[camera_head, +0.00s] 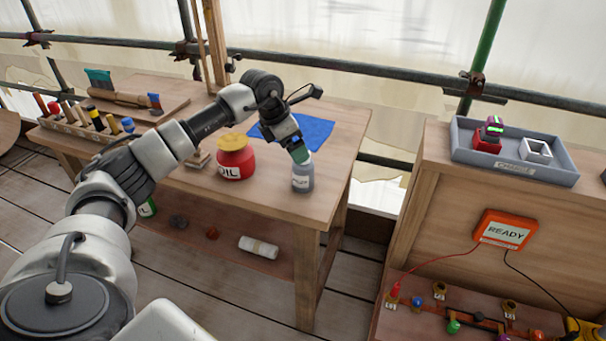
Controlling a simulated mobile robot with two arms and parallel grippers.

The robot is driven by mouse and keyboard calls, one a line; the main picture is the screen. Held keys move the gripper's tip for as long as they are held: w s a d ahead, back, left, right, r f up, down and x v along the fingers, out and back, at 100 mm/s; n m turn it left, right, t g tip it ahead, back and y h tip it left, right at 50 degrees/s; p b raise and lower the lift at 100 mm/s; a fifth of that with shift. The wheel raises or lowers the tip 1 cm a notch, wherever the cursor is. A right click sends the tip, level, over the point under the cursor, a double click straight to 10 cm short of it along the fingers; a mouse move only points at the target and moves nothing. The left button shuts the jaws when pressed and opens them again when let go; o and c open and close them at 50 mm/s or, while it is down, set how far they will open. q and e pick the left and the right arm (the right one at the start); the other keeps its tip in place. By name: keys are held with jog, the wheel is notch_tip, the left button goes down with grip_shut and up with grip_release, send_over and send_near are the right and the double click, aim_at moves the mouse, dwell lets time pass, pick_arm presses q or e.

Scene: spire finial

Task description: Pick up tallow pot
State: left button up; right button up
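A small grey pot (302,179) with a pale label stands upright near the front right corner of the wooden workbench. Its label is too small to read, but it looks like the tallow pot. My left gripper (300,157) reaches down from above, right at the top of this pot. A green part shows between the gripper and the grey body, and I cannot tell whether it is a lid or part of the gripper. The fingers are too small to see whether they are closed on the pot. My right gripper is not in view.
A red oil jar (236,160) with a yellow top stands left of the pot. A blue cloth (305,132) lies behind. A tool rack (90,122) and brushes (120,97) are at the left. A grey tray (512,160) sits on the right cabinet, beyond a gap.

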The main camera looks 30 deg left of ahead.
aim_at(303, 174)
pick_arm(q)
jog(key=x, duration=0.5)
jog(key=p+x, duration=0.1)
jog(key=x, duration=0.1)
jog(key=shift+w+d, duration=0.35)
jog(key=c, duration=1.1)
